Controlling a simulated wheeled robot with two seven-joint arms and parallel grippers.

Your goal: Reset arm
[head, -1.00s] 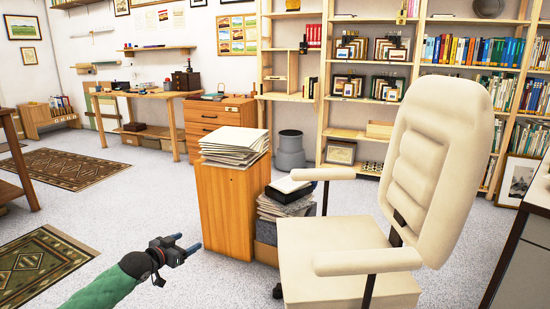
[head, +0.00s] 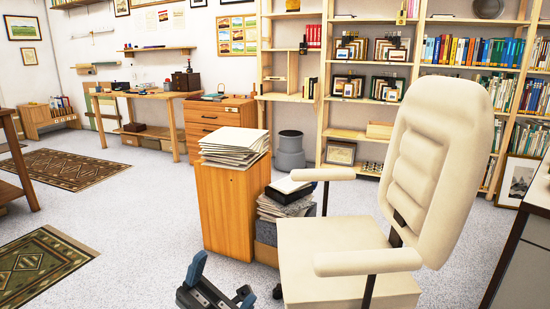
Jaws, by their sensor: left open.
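My left gripper (head: 222,280) is at the bottom edge of the head view, left of the chair's base. Its two fingers stand apart with nothing seen between them. The rest of the left arm is below the picture. My right gripper is not in the head view.
A cream armchair (head: 345,255) stands close on the right. Left of it is a wooden cabinet (head: 223,210) topped with a paper stack (head: 235,143), beside piled papers and a black box (head: 287,193). A dark desk edge (head: 530,240) is at far right.

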